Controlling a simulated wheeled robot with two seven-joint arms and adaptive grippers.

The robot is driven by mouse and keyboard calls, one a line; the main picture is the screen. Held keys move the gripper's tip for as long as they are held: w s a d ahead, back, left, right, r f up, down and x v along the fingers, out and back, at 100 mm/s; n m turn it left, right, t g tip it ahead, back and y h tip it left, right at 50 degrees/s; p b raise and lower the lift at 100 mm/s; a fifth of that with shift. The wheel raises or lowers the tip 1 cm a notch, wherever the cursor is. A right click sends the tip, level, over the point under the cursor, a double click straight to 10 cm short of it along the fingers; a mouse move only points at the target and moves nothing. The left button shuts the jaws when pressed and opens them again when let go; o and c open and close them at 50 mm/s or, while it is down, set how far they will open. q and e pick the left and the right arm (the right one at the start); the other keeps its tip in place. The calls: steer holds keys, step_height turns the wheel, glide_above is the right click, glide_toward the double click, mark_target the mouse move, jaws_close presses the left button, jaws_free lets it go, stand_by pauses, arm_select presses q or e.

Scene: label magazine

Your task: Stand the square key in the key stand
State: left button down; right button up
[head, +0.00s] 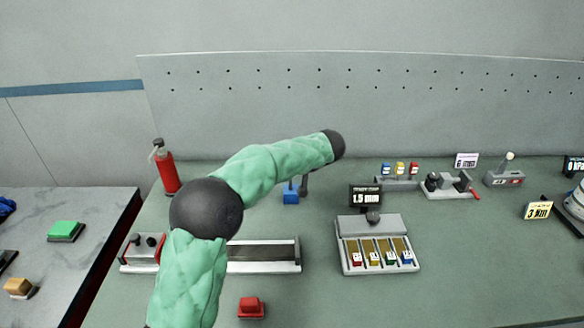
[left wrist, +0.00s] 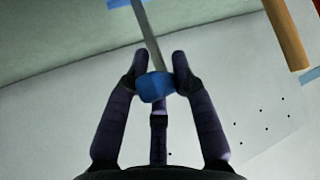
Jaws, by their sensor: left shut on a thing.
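In the left wrist view my left gripper (left wrist: 164,68) is shut on the blue handle of the square key (left wrist: 156,87). The key's grey shaft runs up and out at the top edge, beside a blue patch (left wrist: 118,3). In the head view my green left arm hides most of the gripper and the key. A blue block (head: 291,194) stands on the table just below the forearm, with a dark part beside it. I cannot tell for sure which thing is the key stand, or whether the shaft touches it.
A magazine (head: 378,225) with several coloured slots stands right of the arm, below a 1.5 mm display (head: 365,197). A small rack (head: 396,184) holds blue, yellow and red pieces. A fire extinguisher (head: 167,168) and a red block (head: 251,307) flank the arm. The front right table is clear.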

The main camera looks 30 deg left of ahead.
steer(key=shift+f+b, duration=2.2)
stand_by(4.0)
steer(key=shift+d, duration=0.1)
